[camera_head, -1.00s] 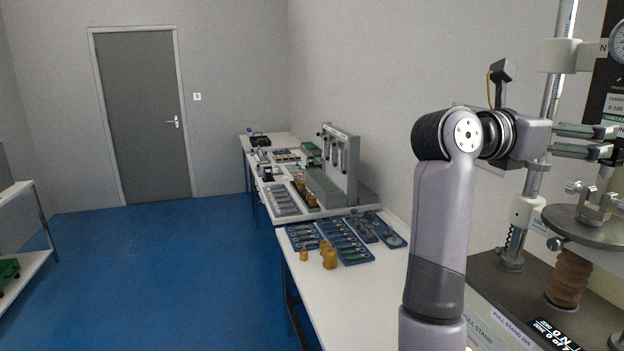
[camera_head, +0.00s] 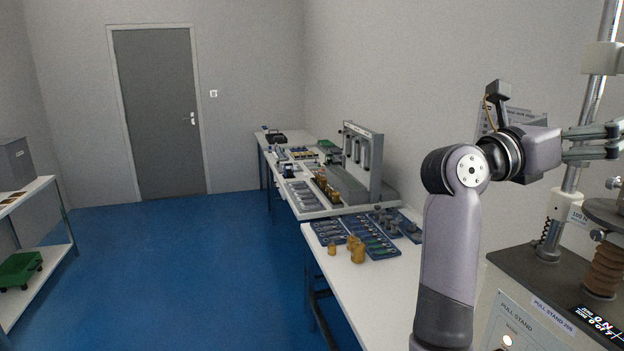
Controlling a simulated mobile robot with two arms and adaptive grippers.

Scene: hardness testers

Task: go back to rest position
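One of my arms rises from the bottom right of the head view; I take it as the right one. Its gripper (camera_head: 616,140) points right, near the picture's right edge. Its two dark fingers lie apart with a gap between them, and I see nothing held. The fingers are in front of the column of the pull stand (camera_head: 520,310); I cannot tell whether they touch anything. My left arm and gripper are not in view.
A white bench (camera_head: 345,290) runs along the right wall, with blue tool trays (camera_head: 372,246), brass weights (camera_head: 357,252) and a grey test device (camera_head: 362,165). A shelf (camera_head: 35,190) stands at left. Blue floor (camera_head: 190,270) lies open up to a grey door (camera_head: 155,115).

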